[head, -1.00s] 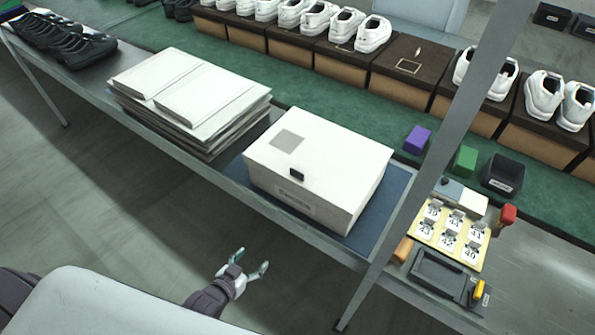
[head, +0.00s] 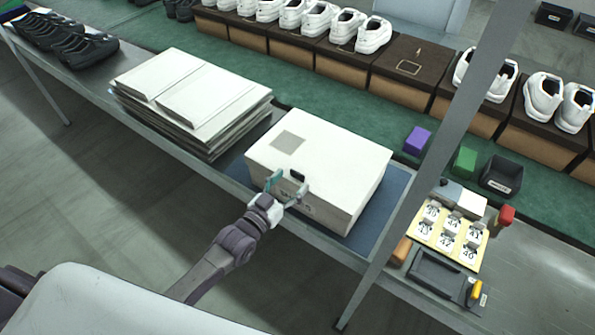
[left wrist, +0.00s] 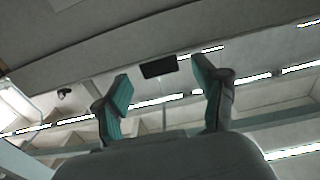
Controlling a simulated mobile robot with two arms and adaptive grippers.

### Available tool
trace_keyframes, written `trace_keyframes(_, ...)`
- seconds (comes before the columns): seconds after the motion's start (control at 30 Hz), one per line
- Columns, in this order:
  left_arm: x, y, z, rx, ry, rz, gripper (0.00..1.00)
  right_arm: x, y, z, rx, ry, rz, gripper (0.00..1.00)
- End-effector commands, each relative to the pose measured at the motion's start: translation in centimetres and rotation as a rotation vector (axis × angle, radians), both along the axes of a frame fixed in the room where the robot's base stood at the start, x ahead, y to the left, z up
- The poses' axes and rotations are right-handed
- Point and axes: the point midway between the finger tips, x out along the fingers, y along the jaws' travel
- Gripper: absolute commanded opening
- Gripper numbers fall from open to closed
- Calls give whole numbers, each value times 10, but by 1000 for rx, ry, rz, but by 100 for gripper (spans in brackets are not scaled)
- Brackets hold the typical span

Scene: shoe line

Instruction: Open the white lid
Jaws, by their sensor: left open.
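The white lid (head: 340,150) lies shut on a white box (head: 334,214) on the table, with a grey square on its top. A small dark tab (head: 297,177) sits at the lid's front edge; a dark rectangle that looks like this tab (left wrist: 158,67) shows between the fingertips in the left wrist view. My left gripper (head: 288,187) is open and empty in front of the box, one teal finger on each side of the tab. It also shows open in the left wrist view (left wrist: 163,80). I cannot tell whether the fingers touch the lid. My right gripper is not in view.
A stack of flat white boards (head: 190,95) stands left of the box. A slanting metal post (head: 440,155) rises right of it. Beyond the post are a yellow tag board (head: 455,236) and a dark tray (head: 440,272). White shoes on boxes line the green belt behind.

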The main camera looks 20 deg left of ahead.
Motion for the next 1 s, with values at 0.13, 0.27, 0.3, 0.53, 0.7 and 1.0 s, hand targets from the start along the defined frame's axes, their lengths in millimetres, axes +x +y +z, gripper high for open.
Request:
trace_keyframes(0.13,21,-7,1,0,-1,0,71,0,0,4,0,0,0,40)
trace_keyframes(0.27,30,-10,0,0,-1,0,71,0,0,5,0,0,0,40)
trace_keyframes(0.3,32,-11,0,0,0,0,71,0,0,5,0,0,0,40)
trace_keyframes(0.53,33,-12,0,-1,0,0,71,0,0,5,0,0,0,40)
trace_keyframes(0.7,33,-11,0,0,0,0,54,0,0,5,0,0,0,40)
trace_keyframes(1.0,33,-11,0,0,1,0,4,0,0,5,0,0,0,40)
